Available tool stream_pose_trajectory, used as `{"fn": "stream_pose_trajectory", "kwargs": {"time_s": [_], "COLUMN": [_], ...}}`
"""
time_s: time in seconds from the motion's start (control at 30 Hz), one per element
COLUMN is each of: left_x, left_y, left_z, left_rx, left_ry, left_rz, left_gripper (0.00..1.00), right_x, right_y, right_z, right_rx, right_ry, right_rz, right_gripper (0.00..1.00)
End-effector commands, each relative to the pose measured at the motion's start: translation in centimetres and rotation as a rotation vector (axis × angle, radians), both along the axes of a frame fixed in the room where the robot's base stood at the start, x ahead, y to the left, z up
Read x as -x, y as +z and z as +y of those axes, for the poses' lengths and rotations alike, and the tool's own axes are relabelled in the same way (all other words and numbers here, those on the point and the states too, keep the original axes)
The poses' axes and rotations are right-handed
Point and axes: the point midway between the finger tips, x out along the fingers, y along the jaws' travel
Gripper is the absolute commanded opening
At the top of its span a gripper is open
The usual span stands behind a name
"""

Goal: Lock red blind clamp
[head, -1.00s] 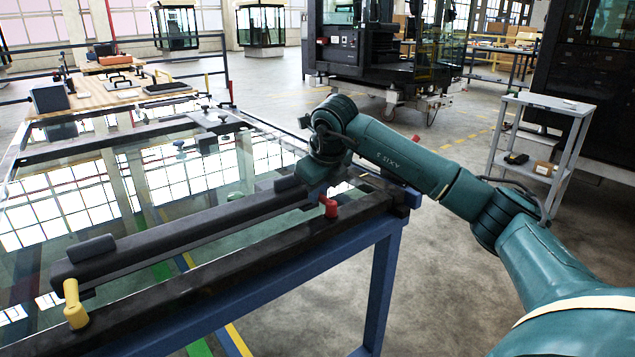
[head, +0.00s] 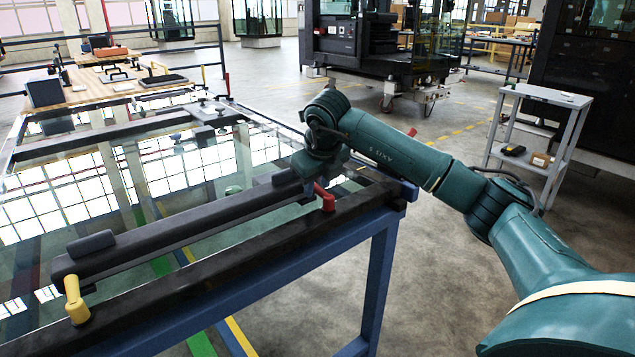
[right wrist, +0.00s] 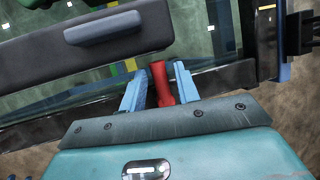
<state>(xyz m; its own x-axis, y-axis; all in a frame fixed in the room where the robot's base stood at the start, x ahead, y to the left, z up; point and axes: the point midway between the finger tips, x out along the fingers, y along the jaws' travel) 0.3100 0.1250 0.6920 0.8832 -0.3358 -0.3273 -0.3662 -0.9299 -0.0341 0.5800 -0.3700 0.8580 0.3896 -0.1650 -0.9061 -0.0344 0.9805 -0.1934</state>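The red clamp (head: 326,199) sits on the dark front rail of the blue-framed table, near its right corner. Its handle leans up and left in the head view. In the right wrist view the red handle (right wrist: 161,84) stands between the two light blue fingers of my right gripper (right wrist: 160,88). The fingers are apart on either side of it, with a dark gap visible on the left; firm contact cannot be seen. In the head view my right gripper is mostly hidden behind my wrist, just behind the clamp. My left gripper is out of view.
A long dark bar (head: 180,228) lies over the glass pane beside the clamp. A yellow clamp (head: 76,301) stands at the bar's near left end. A grey trolley (head: 545,97) is at the right. The floor right of the table is clear.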

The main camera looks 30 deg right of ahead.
Motion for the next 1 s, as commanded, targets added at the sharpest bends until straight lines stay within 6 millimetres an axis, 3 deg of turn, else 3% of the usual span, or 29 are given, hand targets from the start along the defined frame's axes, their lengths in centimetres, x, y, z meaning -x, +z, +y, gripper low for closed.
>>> {"fn": "stream_pose_trajectory", "kwargs": {"time_s": [0.27,0.43,0.8,1.0], "left_x": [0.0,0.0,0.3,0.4], "left_y": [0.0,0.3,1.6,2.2], "left_z": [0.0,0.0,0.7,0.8], "left_rx": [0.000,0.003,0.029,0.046], "left_ry": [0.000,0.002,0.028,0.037], "left_rz": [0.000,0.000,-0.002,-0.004], "left_gripper": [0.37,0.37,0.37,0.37], "right_x": [0.0,0.4,3.4,4.7], "right_y": [0.0,1.2,8.4,11.1], "right_z": [0.0,0.2,1.5,2.0], "right_rx": [0.000,0.000,0.001,-0.001], "right_ry": [0.002,0.003,0.003,0.002], "right_rz": [0.000,-0.001,-0.004,-0.003], "right_gripper": [0.37,0.37,0.37,0.37]}}
